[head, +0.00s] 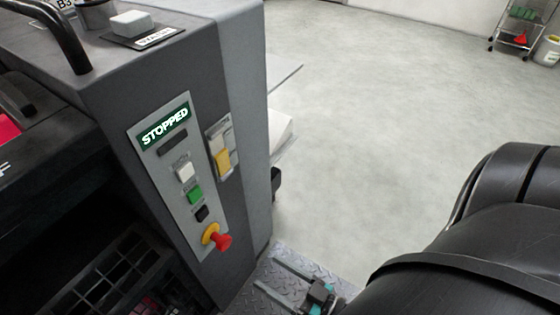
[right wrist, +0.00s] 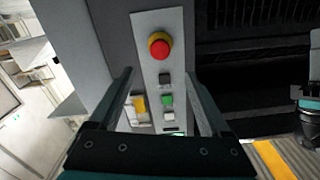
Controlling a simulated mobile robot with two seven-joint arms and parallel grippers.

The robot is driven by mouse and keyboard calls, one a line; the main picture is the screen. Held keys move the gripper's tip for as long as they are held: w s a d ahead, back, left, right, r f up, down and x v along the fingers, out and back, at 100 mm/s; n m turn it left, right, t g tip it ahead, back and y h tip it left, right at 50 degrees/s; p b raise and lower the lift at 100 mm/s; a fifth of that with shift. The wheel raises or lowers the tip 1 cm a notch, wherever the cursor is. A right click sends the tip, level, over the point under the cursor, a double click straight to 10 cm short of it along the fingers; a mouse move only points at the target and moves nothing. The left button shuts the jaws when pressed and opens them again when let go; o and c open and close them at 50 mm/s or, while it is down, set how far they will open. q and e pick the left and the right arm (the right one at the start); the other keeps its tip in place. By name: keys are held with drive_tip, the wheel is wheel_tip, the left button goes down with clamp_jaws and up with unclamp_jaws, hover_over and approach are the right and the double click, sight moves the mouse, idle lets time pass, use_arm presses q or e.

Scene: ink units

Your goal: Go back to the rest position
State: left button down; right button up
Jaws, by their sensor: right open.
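My right gripper (head: 265,273) is at the bottom of the head view, over a metal tread plate and below the control panel (head: 152,159) of a dark grey machine. Its two fingers are apart with nothing between them. In the right wrist view my right gripper (right wrist: 157,75) also shows open, its fingers framing the panel from a distance. The panel carries a lit "STOPPED" display (head: 165,125), white, green (head: 195,194) and black buttons, and a red emergency stop knob (head: 222,241) on a yellow collar. My left gripper does not show in the head view.
The machine (head: 235,60) fills the left side, with a black handle (head: 72,35) on top. The tread plate (head: 300,262) lies at its foot. Pale floor (head: 380,110) is clear beyond.

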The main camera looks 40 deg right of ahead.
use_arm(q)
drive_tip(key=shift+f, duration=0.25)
use_arm(e)
drive_tip(key=shift+s+d, duration=0.25)
drive_tip(key=shift+s, duration=0.35)
